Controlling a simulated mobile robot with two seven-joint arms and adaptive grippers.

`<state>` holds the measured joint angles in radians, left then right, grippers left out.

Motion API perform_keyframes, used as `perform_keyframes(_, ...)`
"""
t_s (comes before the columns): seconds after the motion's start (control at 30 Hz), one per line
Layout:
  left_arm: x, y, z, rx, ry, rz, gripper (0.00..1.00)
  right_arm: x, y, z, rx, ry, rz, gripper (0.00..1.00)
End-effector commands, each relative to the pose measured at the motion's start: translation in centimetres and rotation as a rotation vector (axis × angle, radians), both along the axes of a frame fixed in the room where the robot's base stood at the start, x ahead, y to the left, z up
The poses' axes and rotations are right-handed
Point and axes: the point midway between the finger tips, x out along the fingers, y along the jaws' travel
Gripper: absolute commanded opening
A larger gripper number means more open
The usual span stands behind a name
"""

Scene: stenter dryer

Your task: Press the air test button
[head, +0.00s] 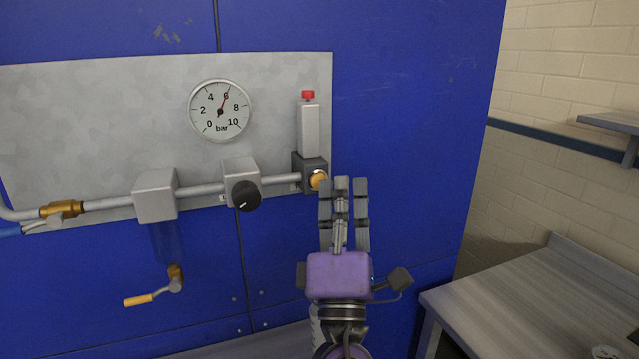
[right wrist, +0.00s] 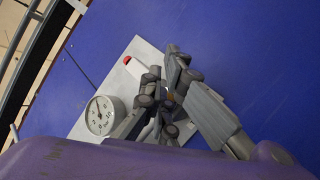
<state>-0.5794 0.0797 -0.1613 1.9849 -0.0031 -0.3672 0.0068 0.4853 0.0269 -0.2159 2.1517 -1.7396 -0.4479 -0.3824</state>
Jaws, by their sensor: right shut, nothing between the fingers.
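A round yellow-orange button (head: 318,180) sits on the face of a dark block (head: 308,168) at the right end of the pipe. I take it to be the air test button; no label is readable. My right gripper (head: 343,183) is shut and empty, its grey fingers pointing up in the head view. The fingertips are just right of the button and overlap its lower right edge; I cannot tell if they touch it. In the right wrist view the fingers (right wrist: 172,95) hide the button. My left gripper is not in view.
A pale cylinder with a red cap (head: 308,95) stands above the dark block. A pressure gauge (head: 220,110), a black knob (head: 242,195) and a yellow-handled crank valve (head: 140,299) are to the left. A grey table (head: 530,293) stands at lower right.

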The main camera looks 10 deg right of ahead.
Motion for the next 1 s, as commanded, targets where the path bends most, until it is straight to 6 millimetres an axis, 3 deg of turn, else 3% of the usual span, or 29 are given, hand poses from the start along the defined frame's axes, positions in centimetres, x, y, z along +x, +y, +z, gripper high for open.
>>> perform_keyframes(1.0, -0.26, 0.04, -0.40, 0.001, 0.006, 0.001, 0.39, 0.81, 0.14, -0.01, 0.000, 0.000, 0.000, 0.00)
